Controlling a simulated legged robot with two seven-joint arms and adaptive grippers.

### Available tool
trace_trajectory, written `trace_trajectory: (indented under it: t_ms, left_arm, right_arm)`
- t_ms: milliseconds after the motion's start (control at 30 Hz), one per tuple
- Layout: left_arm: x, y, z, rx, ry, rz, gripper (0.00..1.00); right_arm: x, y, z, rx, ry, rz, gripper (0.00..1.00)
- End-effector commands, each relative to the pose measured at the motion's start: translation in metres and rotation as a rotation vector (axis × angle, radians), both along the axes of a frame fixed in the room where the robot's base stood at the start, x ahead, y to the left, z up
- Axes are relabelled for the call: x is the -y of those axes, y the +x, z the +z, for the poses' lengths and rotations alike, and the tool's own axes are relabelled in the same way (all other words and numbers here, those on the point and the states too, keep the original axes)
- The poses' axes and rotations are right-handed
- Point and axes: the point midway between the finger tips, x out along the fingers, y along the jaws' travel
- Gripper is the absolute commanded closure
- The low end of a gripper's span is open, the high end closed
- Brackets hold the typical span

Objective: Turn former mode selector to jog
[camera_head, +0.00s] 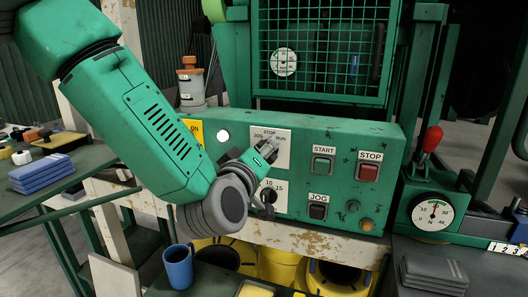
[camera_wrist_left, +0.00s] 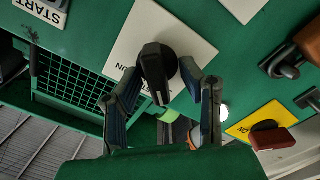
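The mode selector is a black knob on a white plate (camera_head: 284,141) marked JOG, STOP and RUN on the green control panel. In the head view my left gripper (camera_head: 266,149) covers the knob. In the left wrist view the black knob (camera_wrist_left: 157,68) shows on its plate (camera_wrist_left: 186,38), with RUN partly readable upside down. My left gripper (camera_wrist_left: 160,90) is open there, with one finger on each side of the knob and visible gaps. I cannot tell for sure which mark the knob points to. My right gripper is not in view.
Below the selector is another dial (camera_head: 268,194) marked 10 and 15, close to my left wrist. To the right are the START button (camera_head: 322,164), STOP button (camera_head: 368,172) and JOG button (camera_head: 317,211). A blue mug (camera_head: 178,268) stands below my arm.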

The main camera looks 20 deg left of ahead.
Motion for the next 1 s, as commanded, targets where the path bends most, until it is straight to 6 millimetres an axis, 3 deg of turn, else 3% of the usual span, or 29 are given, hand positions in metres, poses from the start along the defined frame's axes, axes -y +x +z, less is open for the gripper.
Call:
trace_trajectory:
  t_ms: [167,600,1000]
  left_arm:
    - [0.0,-0.005,-0.001,-0.001,0.001,-0.001,0.66]
    - [-0.002,-0.067,-0.002,-0.002,0.0,-0.001,0.66]
    - [-0.003,-0.074,-0.002,-0.001,0.0,0.001,0.66]
  right_arm:
    - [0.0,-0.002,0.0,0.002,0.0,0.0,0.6]
    - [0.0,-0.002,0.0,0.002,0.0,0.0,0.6]
    - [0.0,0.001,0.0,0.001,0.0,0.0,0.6]
